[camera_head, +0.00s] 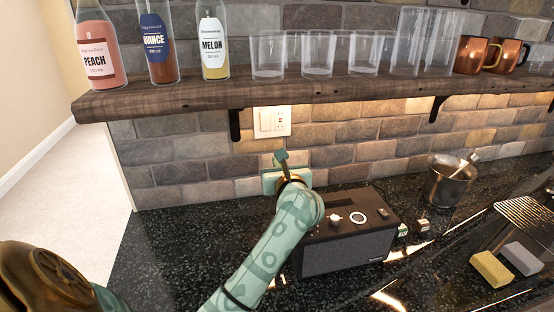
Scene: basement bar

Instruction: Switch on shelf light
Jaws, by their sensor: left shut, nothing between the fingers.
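My left gripper (281,155) is shut and empty. In the picture its tip is a little below the plate, with a gap between them. I cannot tell how far it is from the wall. Warm light shows on the bricks under the shelf, brightest to the right. The lamp itself is hidden. My right gripper is not in view.
Bottles, glasses and copper mugs (472,54) stand on the shelf. Black brackets (235,124) hang below it. A black speaker (348,245) stands on the dark counter beside my left arm. A metal bucket (447,183) and sponges (491,268) are farther right. The counter's left part is clear.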

